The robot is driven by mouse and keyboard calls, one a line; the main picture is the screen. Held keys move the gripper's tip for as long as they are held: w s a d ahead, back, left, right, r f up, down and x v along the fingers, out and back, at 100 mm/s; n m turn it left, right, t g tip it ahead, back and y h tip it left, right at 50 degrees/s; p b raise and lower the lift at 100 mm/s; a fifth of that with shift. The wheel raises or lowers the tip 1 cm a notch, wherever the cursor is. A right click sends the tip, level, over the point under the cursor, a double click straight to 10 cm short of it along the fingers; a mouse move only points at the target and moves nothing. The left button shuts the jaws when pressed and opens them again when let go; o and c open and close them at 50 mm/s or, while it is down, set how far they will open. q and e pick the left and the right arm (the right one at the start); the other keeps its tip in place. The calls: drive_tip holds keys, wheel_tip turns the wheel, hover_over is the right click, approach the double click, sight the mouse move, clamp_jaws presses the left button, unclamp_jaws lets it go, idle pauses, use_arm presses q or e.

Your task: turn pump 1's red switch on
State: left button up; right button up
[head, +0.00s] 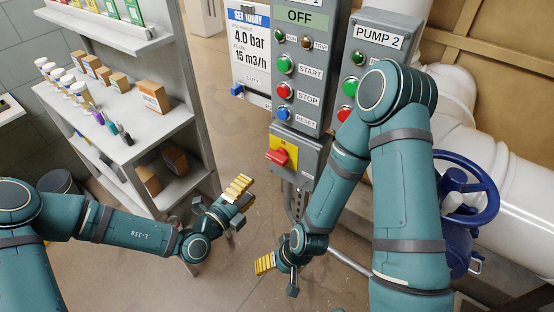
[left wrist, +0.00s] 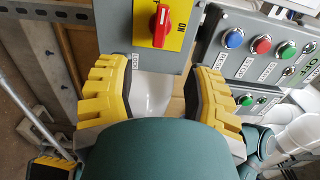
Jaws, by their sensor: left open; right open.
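The red switch (head: 279,156) is a rotary handle on a yellow plate, on a grey box below the panel that reads OFF. In the head view its handle lies roughly sideways. The left wrist view shows the red switch (left wrist: 160,25) at the top, beyond the fingertips, with ON lettering beside it. My left gripper (head: 238,190) is open and empty, left of and below the box, apart from it. Its two yellow-padded fingers (left wrist: 163,90) stand wide apart in the left wrist view. My right gripper (head: 275,270) is open, low and below the box, touching no switch.
The OFF panel (head: 300,60) carries green, red and blue buttons; its name is cut off. The PUMP 2 panel (head: 371,50) stands right of it, partly behind my right arm. A blue handwheel (head: 480,190) and white pipes are at right. A shelf (head: 130,150) with bottles and boxes is at left.

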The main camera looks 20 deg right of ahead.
sight(275, 161)
use_arm(q)
drive_tip(key=b+x, duration=0.2)
drive_tip(key=x, duration=1.1)
drive_tip(key=shift+w+d, duration=0.2)
drive_tip(key=shift+w, duration=0.05)
clamp_jaws()
